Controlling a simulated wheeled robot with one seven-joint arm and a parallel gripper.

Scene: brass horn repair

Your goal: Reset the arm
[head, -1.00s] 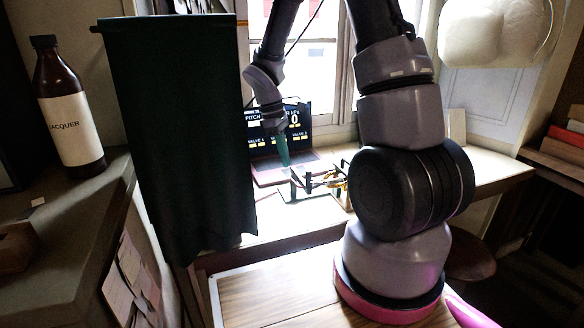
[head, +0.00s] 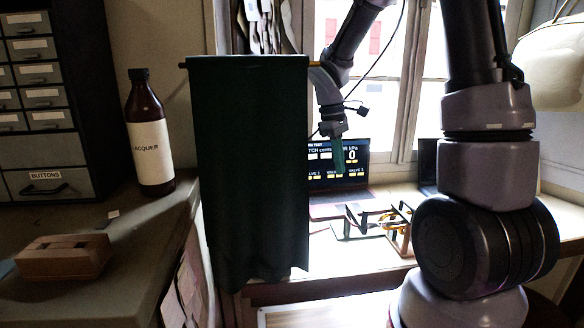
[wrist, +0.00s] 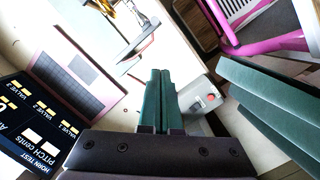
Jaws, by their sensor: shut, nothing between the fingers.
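My gripper (head: 338,156) hangs above the workbench near the window, its green fingers pointing down. In the wrist view my gripper (wrist: 160,74) shows its two green fingers together with nothing between them. Below and to its right in the head view, a stand (head: 398,228) on the bench holds brass parts. The brass parts also show at the top of the wrist view (wrist: 124,10). A horn test screen (head: 352,160) stands behind my gripper, and it shows at the left in the wrist view (wrist: 30,125).
A dark green cloth (head: 255,160) hangs left of my gripper. A lacquer bottle (head: 149,135) and a wooden block (head: 63,257) stand on the left counter (head: 135,240). Labelled drawers (head: 45,185) are behind them. A pale lamp (head: 560,65) is at the upper right.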

